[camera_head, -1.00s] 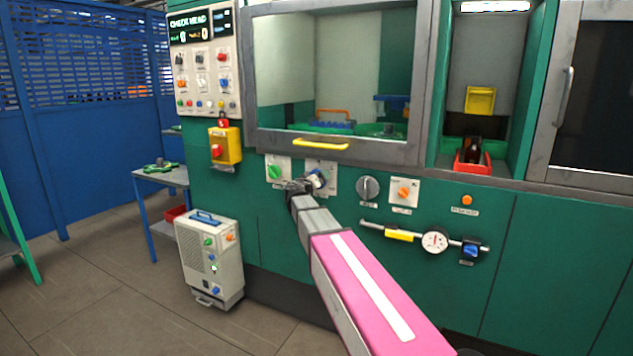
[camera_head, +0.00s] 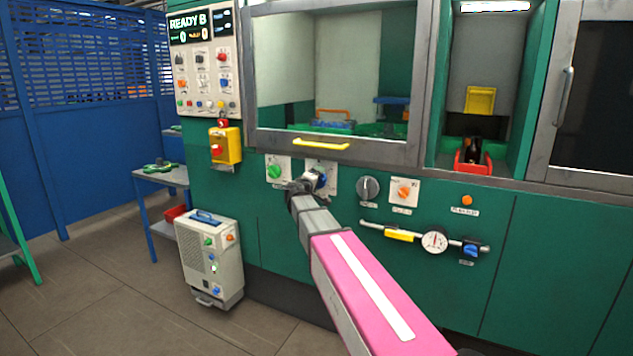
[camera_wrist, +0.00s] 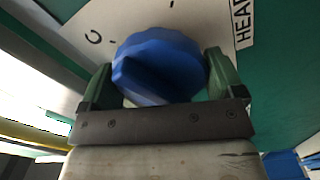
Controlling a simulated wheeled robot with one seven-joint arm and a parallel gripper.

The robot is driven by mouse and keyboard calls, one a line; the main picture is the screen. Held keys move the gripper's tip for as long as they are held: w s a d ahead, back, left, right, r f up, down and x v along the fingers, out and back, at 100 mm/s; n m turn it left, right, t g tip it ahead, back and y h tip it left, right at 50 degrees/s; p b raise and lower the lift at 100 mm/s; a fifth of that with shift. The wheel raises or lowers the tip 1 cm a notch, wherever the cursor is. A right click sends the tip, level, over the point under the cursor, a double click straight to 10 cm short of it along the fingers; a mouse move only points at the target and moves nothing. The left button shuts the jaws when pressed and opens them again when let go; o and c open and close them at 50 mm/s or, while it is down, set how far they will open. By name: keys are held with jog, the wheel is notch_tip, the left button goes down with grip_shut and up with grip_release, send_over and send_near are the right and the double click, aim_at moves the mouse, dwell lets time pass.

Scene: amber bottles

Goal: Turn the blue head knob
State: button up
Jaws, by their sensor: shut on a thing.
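The blue head knob (camera_wrist: 160,65) fills the middle of the wrist view, on a white plate (camera_wrist: 190,20) with a "C" mark and a label reading "HEA", the rest cut off. My gripper (camera_wrist: 160,80) has one finger on each side of the knob and is shut on it. In the head view the knob (camera_head: 321,180) shows partly, behind my gripper (camera_head: 312,183), on the green machine front below the window. The display (camera_head: 190,24) at the upper left reads "READY B".
A green knob (camera_head: 274,171) sits just left of the blue one. A dark grey dial (camera_head: 368,188), an orange knob (camera_head: 404,192) and a round gauge (camera_head: 434,240) lie to the right. A yellow handle (camera_head: 321,145) is above. A red tray (camera_head: 474,168) holds a dark bottle.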

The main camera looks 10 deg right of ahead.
dwell(0.4)
jog(key=o, duration=0.7)
jog(key=v, duration=1.1)
jog(key=s+d+f+m+g+y, duration=0.1)
jog(key=s+d+f+m+g, duration=0.15)
jog(key=s+f, duration=0.35)
jog(key=s+d+f+m+g+y, duration=0.1)
jog(key=s+d+f+g, duration=0.25)
jog(key=f, duration=0.55)
jog(key=s+d+f+m+g+y, duration=0.1)
jog(key=s+d+f+g+y, duration=0.2)
jog(key=f, duration=0.4)
jog(key=s+f+g+y, duration=0.2)
jog(key=s+f, duration=0.1)
jog(key=s, duration=0.2)
jog(key=s+a+f+m+g+y, duration=0.1)
jog(key=s+f, duration=0.3)
jog(key=s, duration=0.1)
jog(key=s+a+f+m+g+y, duration=0.1)
jog(key=s+f+g+y, duration=0.1)
jog(key=s+f, duration=0.2)
jog(key=shift+s+a+f+m+g+y, duration=0.15)
jog(key=shift+s+m+g+y, duration=0.15)
jog(key=shift+s, duration=0.55)
